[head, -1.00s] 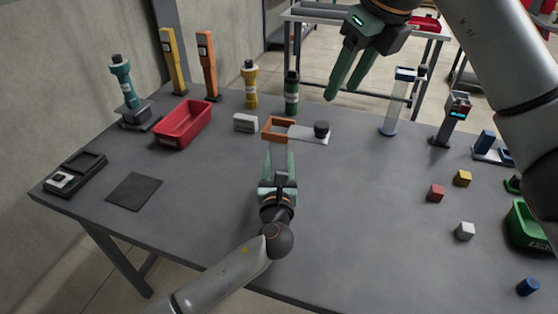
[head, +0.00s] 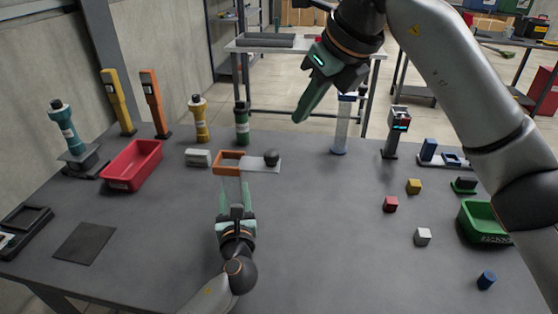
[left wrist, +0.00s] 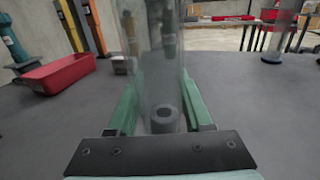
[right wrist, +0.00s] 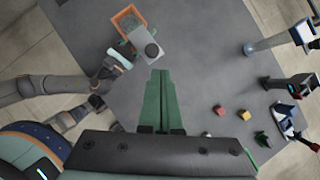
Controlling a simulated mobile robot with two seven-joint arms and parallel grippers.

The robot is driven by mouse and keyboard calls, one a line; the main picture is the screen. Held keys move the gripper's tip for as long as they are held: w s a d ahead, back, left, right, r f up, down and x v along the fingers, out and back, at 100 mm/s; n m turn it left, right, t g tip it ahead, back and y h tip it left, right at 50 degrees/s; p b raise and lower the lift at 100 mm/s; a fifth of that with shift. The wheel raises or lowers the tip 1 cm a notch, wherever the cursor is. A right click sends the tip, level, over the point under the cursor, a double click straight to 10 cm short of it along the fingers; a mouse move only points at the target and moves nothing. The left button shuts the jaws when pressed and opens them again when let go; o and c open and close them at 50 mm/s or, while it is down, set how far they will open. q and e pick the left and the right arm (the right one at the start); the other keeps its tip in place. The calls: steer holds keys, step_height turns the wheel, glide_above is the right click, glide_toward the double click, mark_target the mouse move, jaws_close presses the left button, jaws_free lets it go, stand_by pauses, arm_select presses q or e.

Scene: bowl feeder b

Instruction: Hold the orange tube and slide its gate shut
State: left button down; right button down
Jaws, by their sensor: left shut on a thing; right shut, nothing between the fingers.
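The orange tube has a clear body (left wrist: 165,65) and a square orange rim (head: 229,169) on top. Its grey gate plate (head: 255,166) sticks out to the right of the rim, with a dark round knob (head: 271,157) near its outer end. The right wrist view shows the orange rim (right wrist: 128,20) open and the knob (right wrist: 152,50) to its lower right. My left gripper (head: 236,190) is shut around the clear body, which stands upright. My right gripper (head: 301,118) is shut and empty, up and right of the knob and apart from it.
A small white box (head: 198,158) and a red bin (head: 133,167) stand left of the tube. Yellow (head: 200,120) and green (head: 242,125) tubes stand behind. A blue-capped clear tube (head: 341,130) stands at the right.

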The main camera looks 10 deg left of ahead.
steer(key=s+d+f+t+y, duration=0.2)
steer(key=s+d, duration=0.3)
steer(key=s, duration=0.1)
glide_toward(275, 164)
steer(key=shift+m, duration=0.4)
steer(key=f, duration=0.1)
steer(key=w+a+f, duration=0.1)
steer(key=f, duration=0.1)
steer(key=shift+w+a+f, duration=0.15)
steer(key=shift+a+f, duration=0.2)
steer(key=shift+w+a, duration=0.55)
arm_select(q)
steer(key=shift+d, duration=0.1)
arm_select(e)
steer(key=shift+a, duration=2.4)
